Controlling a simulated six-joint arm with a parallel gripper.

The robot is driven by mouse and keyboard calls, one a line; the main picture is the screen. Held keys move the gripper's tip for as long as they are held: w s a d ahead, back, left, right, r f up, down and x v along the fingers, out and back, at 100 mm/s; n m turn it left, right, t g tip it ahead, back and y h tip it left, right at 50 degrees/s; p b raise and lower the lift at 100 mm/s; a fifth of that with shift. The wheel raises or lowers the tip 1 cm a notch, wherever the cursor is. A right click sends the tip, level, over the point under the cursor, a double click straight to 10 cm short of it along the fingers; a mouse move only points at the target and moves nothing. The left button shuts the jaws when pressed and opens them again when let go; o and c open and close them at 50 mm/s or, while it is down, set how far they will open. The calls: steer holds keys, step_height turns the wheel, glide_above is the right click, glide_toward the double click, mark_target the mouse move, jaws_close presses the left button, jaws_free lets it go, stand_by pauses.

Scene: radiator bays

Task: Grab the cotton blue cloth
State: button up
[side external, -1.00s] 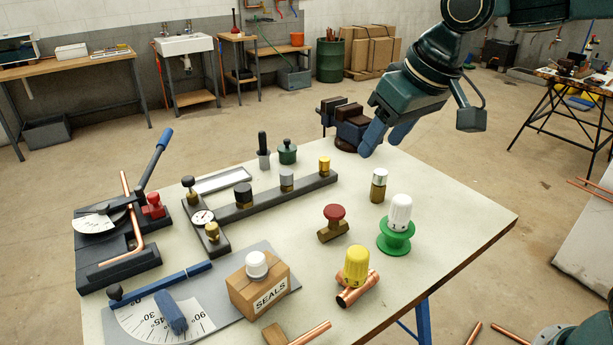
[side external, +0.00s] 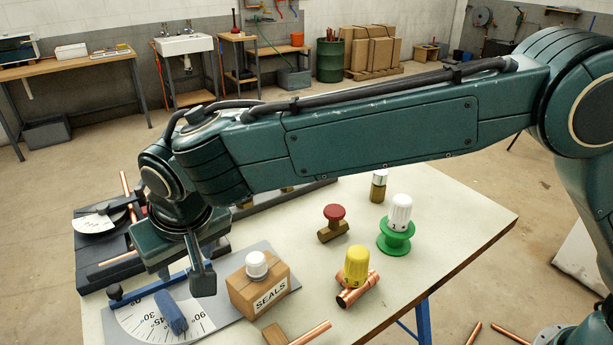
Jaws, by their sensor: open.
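I see no blue cloth in the side external view; part of the bench is hidden behind my arm. My gripper (side external: 172,258) is over the left part of the bench, open and pointing down, near the blue bar (side external: 148,289) of the grey angle plate. A stiff-looking blue block (side external: 171,313) lies on the angle plate, in front of the gripper.
On the bench (side external: 447,220) stand a SEALS box (side external: 260,287) with a white cap, a yellow-capped copper fitting (side external: 356,272), a red-topped valve (side external: 333,222), a white cap on a green spool (side external: 397,228) and a brass fitting (side external: 379,186).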

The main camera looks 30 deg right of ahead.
glide_toward(173, 312)
steer(key=shift+x, duration=3.05)
steer(key=shift+a+f, duration=0.1)
steer(key=shift+a, duration=0.05)
steer(key=shift+x, duration=2.45)
steer(key=c, duration=1.1)
